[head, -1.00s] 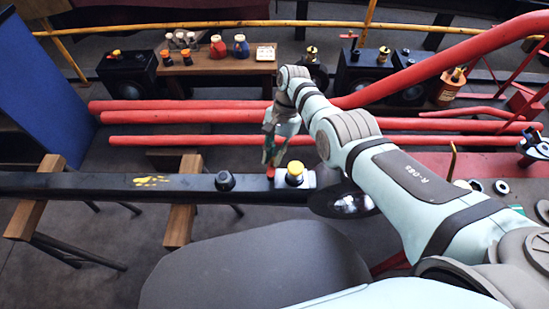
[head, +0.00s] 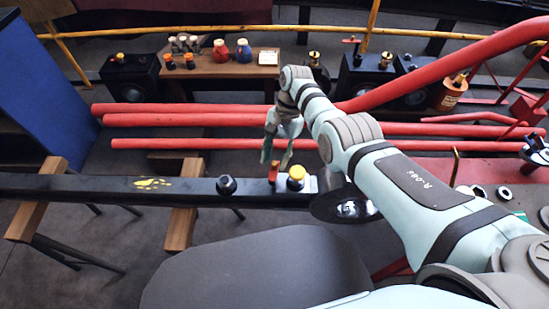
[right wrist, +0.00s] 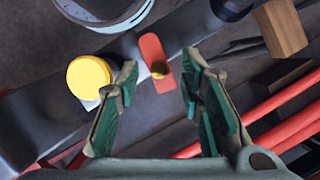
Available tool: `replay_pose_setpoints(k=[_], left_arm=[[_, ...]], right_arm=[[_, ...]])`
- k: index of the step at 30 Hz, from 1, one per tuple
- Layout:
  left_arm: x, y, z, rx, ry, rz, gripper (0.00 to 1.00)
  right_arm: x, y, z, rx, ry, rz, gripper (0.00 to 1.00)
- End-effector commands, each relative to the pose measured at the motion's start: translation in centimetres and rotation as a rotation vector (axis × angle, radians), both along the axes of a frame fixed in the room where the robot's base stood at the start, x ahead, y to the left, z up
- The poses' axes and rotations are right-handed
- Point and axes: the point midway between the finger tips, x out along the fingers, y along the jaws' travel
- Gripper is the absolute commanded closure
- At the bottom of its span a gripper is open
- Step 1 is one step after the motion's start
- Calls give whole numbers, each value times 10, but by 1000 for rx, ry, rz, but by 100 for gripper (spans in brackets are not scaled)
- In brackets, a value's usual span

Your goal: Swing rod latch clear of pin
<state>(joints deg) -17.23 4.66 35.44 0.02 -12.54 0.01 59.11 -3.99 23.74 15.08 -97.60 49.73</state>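The rod latch, a small red plate (head: 273,173), is on the long black rod (head: 110,187), just left of a yellow knob (head: 296,172). My right gripper (head: 276,158) is above the rod at the latch. In the wrist view its green-padded fingers (right wrist: 159,75) are spread on either side of the latch's near end, with gaps on both sides. My left gripper is not in view.
A dark hex-shaped knob (head: 226,185) stands on the rod left of the latch. Wooden trestles (head: 181,225) support the rod. Red pipes (head: 190,119) run behind it. A wooden bench (head: 205,65) with bottles stands farther back.

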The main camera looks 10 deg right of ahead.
Motion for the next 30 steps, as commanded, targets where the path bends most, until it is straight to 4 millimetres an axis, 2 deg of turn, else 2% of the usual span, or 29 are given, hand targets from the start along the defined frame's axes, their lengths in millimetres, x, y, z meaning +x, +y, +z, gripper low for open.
replay_pose_setpoints(k=[9,12,16,30], left_arm=[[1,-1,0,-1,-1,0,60],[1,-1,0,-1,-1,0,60],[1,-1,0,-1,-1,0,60],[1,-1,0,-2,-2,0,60]], right_arm=[[23,-23,76,-1,-3,-1,65],[28,-27,93,0,-1,1,65],[29,-30,102,0,0,1,65],[29,-30,102,0,0,1,65]])
